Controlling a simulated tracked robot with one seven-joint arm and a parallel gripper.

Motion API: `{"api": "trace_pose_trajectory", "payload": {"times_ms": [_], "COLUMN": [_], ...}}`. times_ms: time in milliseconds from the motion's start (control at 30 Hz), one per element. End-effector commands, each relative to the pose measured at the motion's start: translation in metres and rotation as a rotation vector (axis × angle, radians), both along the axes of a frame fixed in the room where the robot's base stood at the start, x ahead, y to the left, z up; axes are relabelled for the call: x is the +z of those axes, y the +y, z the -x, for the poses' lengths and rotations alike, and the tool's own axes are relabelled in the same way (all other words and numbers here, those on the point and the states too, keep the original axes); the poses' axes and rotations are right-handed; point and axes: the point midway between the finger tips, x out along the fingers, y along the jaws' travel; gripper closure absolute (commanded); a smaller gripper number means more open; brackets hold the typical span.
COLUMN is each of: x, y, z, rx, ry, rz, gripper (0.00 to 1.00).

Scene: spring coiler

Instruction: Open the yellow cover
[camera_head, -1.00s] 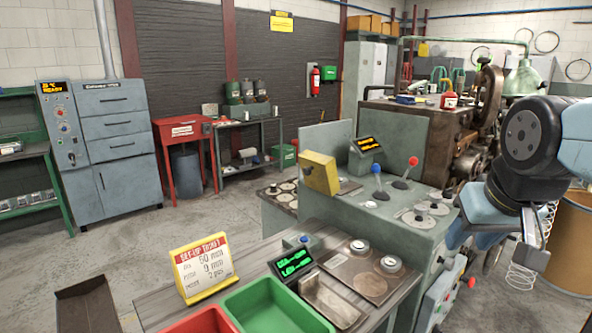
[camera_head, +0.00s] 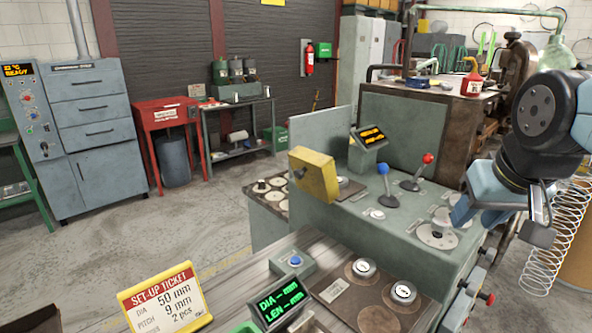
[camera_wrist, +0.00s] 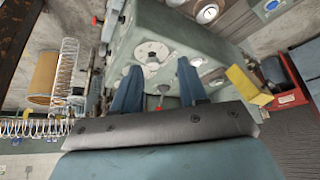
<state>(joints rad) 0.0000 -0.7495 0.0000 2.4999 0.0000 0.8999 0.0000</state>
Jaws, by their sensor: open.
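The yellow cover (camera_head: 316,177) is a boxy hood with a small dark knob on its left side. It stands on the left end of the green machine top, and looks closed down. It also shows in the wrist view (camera_wrist: 246,86), right of the fingers. My gripper (camera_head: 478,212) is over the right side of the machine, well apart from the cover. In the wrist view its two blue fingers (camera_wrist: 159,88) are spread with nothing between them. What is under the cover is hidden.
Blue (camera_head: 384,184) and red (camera_head: 417,171) knobbed levers stand between cover and gripper. An amber display (camera_head: 371,137) is behind the cover. A front bench holds a green display (camera_head: 281,303) and a set-up ticket (camera_head: 164,300). Large springs (camera_head: 556,235) hang at right. Floor at left is clear.

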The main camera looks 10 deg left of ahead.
Motion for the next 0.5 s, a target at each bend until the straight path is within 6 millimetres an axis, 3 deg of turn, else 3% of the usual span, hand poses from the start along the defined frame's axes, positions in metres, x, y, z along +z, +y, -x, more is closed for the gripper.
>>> {"api": "trace_pose_trajectory", "payload": {"times_ms": [333,500], "x": [0.0001,-0.0001], "y": [0.0,0.0013], "z": [0.0002,-0.0031], "rx": [0.0,0.028], "ry": [-0.001,0.018], "rz": [0.0,0.015], "gripper": [0.57,0.44]}}
